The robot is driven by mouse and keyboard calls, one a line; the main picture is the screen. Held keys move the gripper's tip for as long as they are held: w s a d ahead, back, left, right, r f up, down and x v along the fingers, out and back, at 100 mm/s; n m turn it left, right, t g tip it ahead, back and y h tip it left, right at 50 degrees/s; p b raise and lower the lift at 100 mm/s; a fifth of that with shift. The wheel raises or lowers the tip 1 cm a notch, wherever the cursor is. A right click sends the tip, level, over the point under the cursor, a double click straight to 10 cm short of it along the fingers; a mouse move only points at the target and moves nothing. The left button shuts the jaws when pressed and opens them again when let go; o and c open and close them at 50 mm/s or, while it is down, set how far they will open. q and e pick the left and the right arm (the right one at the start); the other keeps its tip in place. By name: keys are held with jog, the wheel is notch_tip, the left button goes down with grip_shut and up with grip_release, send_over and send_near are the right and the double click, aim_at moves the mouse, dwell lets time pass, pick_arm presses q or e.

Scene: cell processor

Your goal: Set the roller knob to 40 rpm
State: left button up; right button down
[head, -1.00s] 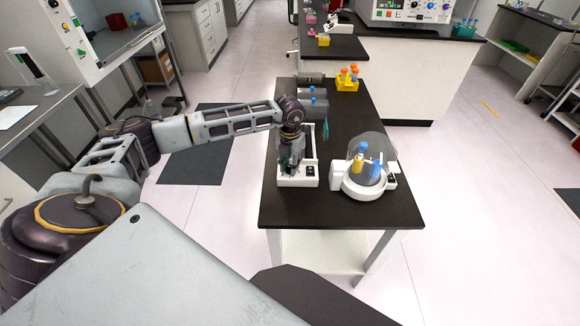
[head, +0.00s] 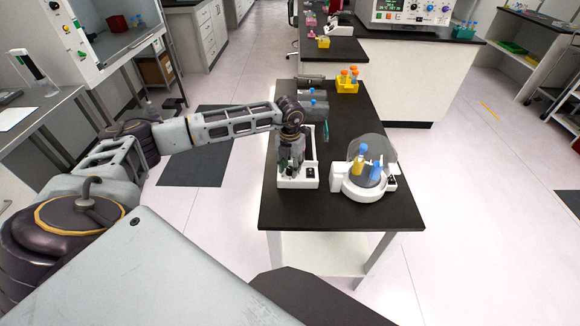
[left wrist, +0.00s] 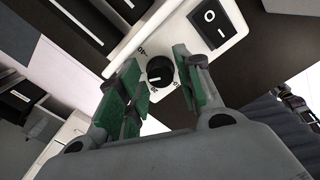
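The roller (head: 311,180) is a white device near the left edge of the black table in the head view. Its round black knob (left wrist: 160,72) shows in the left wrist view, with a white pointer line and printed dial marks around it, one reading 40. The pointer is on the knob's lower left part; the exact setting is too small to read. My left gripper (head: 290,165) is over the front of the roller. In the left wrist view its green-padded fingers (left wrist: 158,92) are apart, one on each side of the knob, with visible gaps. My right gripper is not in view.
A black and white rocker switch (left wrist: 213,20) is beside the knob. A white round device (head: 365,188) with a clear lid and yellow and blue tubes stands right of the roller. A yellow rack (head: 347,86) is farther back. The table's front right is clear.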

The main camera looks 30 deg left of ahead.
aim_at(290, 169)
pick_arm(q)
jog(key=shift+r, duration=0.4)
notch_tip(290, 169, up, 11)
jog(key=shift+r, duration=0.15)
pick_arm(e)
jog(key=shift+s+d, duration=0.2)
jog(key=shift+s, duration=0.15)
